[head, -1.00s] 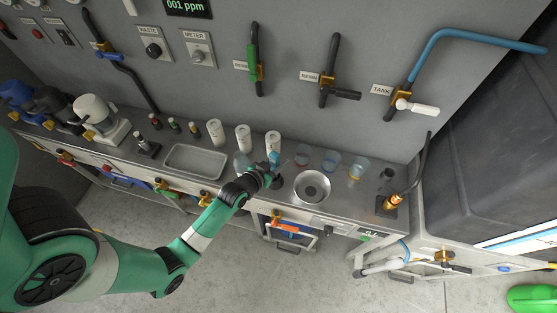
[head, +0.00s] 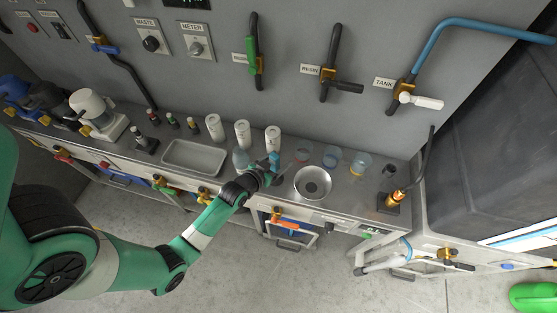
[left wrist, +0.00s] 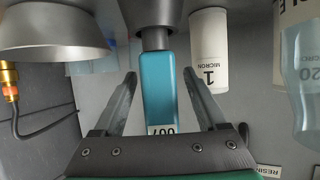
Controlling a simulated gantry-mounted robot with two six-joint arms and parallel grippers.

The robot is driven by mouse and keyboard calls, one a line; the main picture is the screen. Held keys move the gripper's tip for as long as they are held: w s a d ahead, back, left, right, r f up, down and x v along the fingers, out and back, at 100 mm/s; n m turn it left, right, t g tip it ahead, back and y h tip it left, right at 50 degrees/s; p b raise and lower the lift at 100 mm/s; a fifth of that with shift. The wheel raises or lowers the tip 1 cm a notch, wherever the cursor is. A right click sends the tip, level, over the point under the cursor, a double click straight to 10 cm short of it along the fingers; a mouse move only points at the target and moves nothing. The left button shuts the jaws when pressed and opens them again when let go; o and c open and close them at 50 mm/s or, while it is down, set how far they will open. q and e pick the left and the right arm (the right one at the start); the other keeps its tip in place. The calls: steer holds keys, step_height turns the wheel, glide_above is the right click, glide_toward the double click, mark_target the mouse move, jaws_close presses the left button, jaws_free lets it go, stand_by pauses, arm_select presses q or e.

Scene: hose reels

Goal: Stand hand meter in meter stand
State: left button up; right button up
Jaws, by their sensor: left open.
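My left gripper (left wrist: 159,76) is open, one finger on each side of the meter, with gaps showing. In the head view my left gripper (head: 268,174) is at the counter, hiding much of the stand area. My right gripper is not in view.
A round steel funnel or basin (head: 312,182) is close right of the gripper. White cartridges (head: 242,134) stand behind and left, clear beakers (head: 331,157) behind and right. A shallow tray (head: 194,158) lies left. The panel wall with valves rises behind.

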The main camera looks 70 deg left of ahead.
arm_select(q)
steer(key=p+v, duration=0.3)
steer(key=v, duration=0.8)
steer(key=shift+s+d, duration=0.2)
steer(key=shift+s, duration=0.1)
steer(key=shift+r, duration=0.1)
